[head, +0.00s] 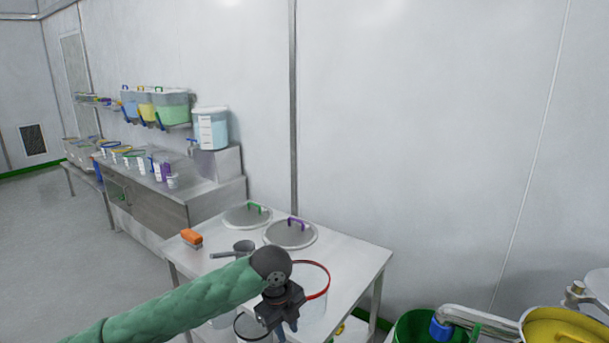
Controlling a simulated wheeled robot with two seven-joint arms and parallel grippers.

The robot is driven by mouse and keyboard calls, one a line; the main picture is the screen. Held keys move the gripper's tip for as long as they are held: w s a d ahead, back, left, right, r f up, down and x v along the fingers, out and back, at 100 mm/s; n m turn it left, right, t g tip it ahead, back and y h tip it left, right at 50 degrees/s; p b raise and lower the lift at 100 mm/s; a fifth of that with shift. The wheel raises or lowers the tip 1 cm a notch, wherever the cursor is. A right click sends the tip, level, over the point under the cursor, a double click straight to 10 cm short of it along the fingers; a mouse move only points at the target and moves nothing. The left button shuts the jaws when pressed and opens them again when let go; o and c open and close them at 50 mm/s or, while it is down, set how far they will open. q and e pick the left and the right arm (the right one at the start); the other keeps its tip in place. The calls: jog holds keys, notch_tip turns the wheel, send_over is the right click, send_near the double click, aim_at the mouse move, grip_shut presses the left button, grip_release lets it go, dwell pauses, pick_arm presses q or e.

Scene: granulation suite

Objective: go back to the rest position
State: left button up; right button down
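My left arm, in a green sleeve, comes in from the lower left in the head view. Its dark gripper (286,327) points down at the front of a steel table (345,252), in front of a clear container with a red rim (327,283). The fingertips are small and run to the bottom edge, so I cannot tell whether they are open or hold anything. My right gripper is not in view.
On the table are two round lids (290,235) with green and purple handles, a grey scoop (243,248) and an orange-topped brush (191,237). A green bin (412,328) and yellow-lidded equipment (565,328) stand lower right. The floor at left is clear.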

pick_arm(q)
jog(key=s+d+f+n+t+h, duration=0.2)
jog(key=s+d+f+n+h, duration=0.1)
jog(key=s+f+n, duration=0.75)
jog(key=s+a+f+n+y, duration=0.2)
jog(key=s+a+f+n, duration=0.4)
jog(key=s+a, duration=0.4)
jog(key=s+a+f+n+y, duration=0.2)
jog(key=s+a+f+n, duration=0.2)
jog(key=s+a+n, duration=0.55)
jog(key=s+f+x, duration=0.1)
jog(key=s+x, duration=0.2)
jog(key=x, duration=0.8)
jog(key=s+x, duration=0.2)
jog(key=x, duration=0.9)
jog(key=s+f, duration=0.3)
jog(key=f, duration=0.6)
jog(key=s+d+f+g, duration=0.1)
jog(key=s+f, duration=0.2)
jog(key=f, duration=0.7)
jog(key=shift+f+m, duration=0.25)
jog(key=shift+m, duration=0.15)
jog(key=shift+d, duration=0.15)
